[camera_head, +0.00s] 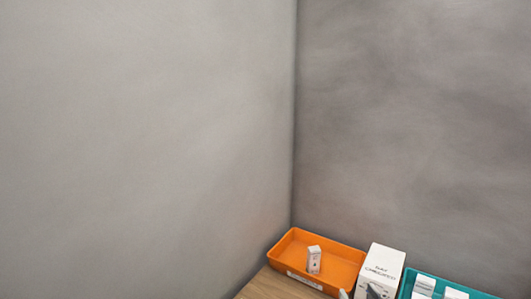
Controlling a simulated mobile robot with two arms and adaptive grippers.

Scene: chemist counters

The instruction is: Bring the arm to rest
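Neither of my arms can be made out in the head view, and I see no gripper fingers. A small pale shape (343,294) shows at the bottom edge, in front of the orange tray; too little of it shows to tell what it is.
An orange tray (288,246) sits on a wooden counter (270,287) in the wall corner, with a small white box (314,260) upright inside. Right of it stands a taller white box (384,262). A teal tray (476,291) holding white boxes is cut off at bottom right.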

